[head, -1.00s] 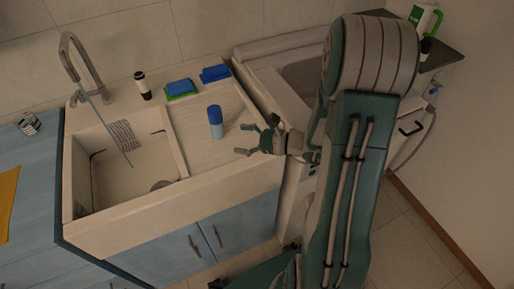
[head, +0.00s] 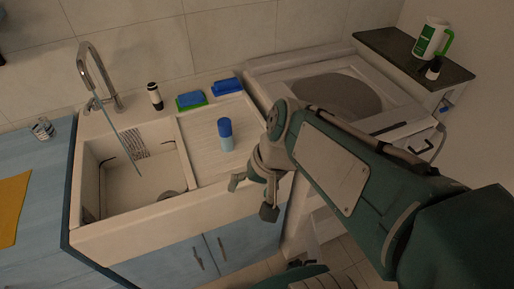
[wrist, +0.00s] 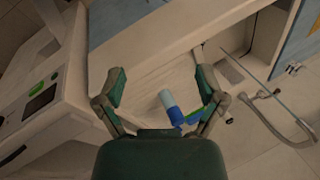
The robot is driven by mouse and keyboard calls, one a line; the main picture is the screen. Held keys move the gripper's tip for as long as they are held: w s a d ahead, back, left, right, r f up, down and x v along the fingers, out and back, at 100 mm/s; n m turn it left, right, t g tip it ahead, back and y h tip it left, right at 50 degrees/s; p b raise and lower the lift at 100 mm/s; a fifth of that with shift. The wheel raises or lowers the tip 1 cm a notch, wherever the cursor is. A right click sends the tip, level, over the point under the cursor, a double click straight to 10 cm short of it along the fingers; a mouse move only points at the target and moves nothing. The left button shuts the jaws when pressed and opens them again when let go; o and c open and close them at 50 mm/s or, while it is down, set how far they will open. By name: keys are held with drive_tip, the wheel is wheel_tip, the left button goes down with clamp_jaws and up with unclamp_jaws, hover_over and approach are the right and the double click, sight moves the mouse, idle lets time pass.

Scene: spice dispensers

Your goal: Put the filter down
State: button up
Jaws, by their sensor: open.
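The filter appears to be the small cylinder (head: 226,136) with a dark blue top and a light blue lower part. It stands upright on the draining board (head: 205,160) right of the sink basin. In the wrist view the cylinder (wrist: 170,105) shows beyond the fingers, between them in the picture. My gripper (head: 252,198) is open and empty, at the front edge of the draining board, to the right and nearer than the cylinder. The open fingers also show in the wrist view (wrist: 162,88). They are apart from the cylinder.
Two blue sponges (head: 191,99) (head: 228,86) and a dark-and-white bottle (head: 155,96) stand behind the board. The tap (head: 95,75) and basin (head: 130,180) are left. A white washing machine (head: 300,80) is right. A green-and-white jug (head: 431,40) stands on a dark shelf.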

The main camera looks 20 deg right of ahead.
drive_tip(key=s+d+r+n+t+h, duration=0.1)
drive_tip(key=d+r+n+t+h, duration=0.2)
drive_tip(key=r+n, duration=0.1)
drive_tip(key=shift+s+r+t+h, duration=0.2)
drive_tip(key=shift+r+t+h, duration=0.15)
drive_tip(key=shift+r, duration=0.3)
idle(0.7)
